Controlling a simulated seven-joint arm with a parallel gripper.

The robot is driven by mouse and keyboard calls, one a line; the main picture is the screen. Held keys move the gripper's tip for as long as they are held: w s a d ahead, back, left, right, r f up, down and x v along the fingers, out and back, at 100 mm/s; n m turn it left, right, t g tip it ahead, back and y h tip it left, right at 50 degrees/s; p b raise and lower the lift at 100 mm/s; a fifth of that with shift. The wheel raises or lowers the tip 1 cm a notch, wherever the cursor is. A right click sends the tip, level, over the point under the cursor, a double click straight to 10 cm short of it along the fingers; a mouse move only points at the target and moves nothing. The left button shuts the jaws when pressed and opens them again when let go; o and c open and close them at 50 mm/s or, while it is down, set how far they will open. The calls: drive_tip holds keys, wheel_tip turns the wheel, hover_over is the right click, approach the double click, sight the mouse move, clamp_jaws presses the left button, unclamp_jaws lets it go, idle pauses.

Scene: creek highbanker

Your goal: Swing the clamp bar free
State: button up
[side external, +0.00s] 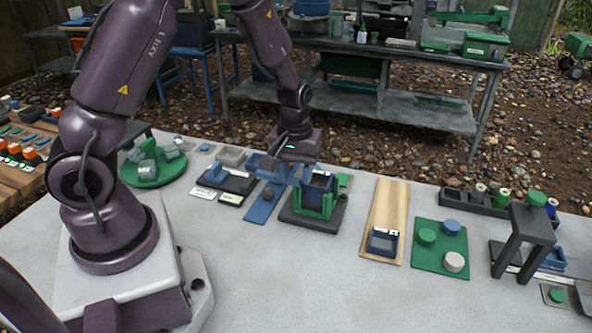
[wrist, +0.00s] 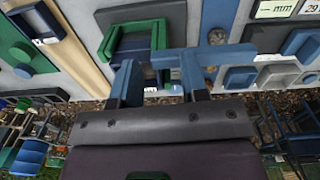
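A green and dark clamp fixture (side external: 312,214) stands mid-table with a dark blue block (side external: 319,186) in its green cradle. In the wrist view the green cradle (wrist: 150,38) lies just beyond my fingers. A blue bar (wrist: 225,53), which looks like the clamp bar, runs from the cradle's near side out to the right. My gripper (wrist: 158,66) has its two blue fingers apart, with the right finger overlapping the bar. I cannot tell whether it touches. In the side view my gripper (side external: 300,168) is low over the fixture, and its fingertips are hard to separate from the blue parts.
Left of the fixture are a blue plate (side external: 263,204) and a dark tray with blue parts (side external: 227,180). To the right are a wooden board (side external: 386,205), a green board with round knobs (side external: 440,258) and a dark stand (side external: 528,232). The front tabletop is clear.

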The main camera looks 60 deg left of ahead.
drive_tip(key=shift+s+a+r, duration=0.1)
drive_tip(key=shift+s+r, duration=0.05)
drive_tip(key=shift+r, duration=1.3)
drive_tip(key=shift+s+r, duration=0.15)
drive_tip(key=shift+r, duration=1.25)
drive_tip(key=s+d+r+m+t, duration=0.2)
drive_tip(key=s+d+r+m, duration=0.2)
drive_tip(key=s+r, duration=0.3)
drive_tip(key=s+d+r+m+t, duration=0.3)
drive_tip(key=s+d+r+m, duration=0.2)
drive_tip(key=r, duration=0.6)
drive_tip(key=shift+s+m, duration=0.3)
drive_tip(key=shift+s, duration=0.7)
